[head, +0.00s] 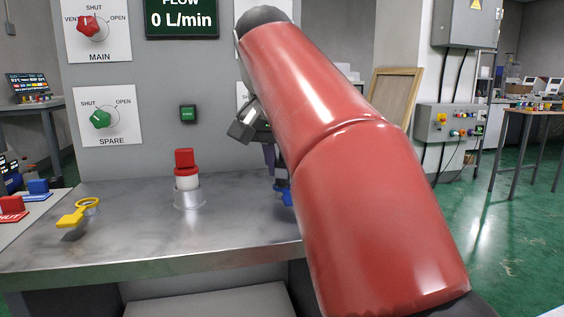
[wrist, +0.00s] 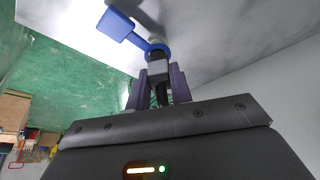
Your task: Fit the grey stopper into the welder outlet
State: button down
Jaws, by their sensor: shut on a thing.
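My gripper (wrist: 160,82) shows in the wrist view with its purple fingers shut on a small grey block, which looks like the grey stopper (wrist: 156,66). A blue tag with a ring (wrist: 120,26) is just beyond the block, and its ring shows around or against the block's far end; I cannot tell which. In the head view the blue tag (head: 284,194) shows low by the bench top, partly behind my red arm. My gripper (head: 270,160) is mostly hidden there. I cannot make out the welder outlet; the stopper's lower end is hidden.
A red-topped stopper (head: 186,172) stands in a metal collar on the steel bench (head: 130,245). A yellow ring tag (head: 78,214) is at the left, near red and blue blocks. The panel carries a red MAIN dial (head: 92,28) and a green SPARE dial (head: 101,119). The bench's front middle is clear.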

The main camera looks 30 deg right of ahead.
jog(key=shift+f, duration=0.45)
dwell(0.3)
jog(key=c, duration=0.8)
grip_release()
jog(key=shift+r, duration=0.15)
jog(key=shift+o, duration=0.2)
jog(key=shift+r, duration=0.2)
jog(key=shift+r+p, duration=2.45)
jog(key=shift+r, duration=0.4)
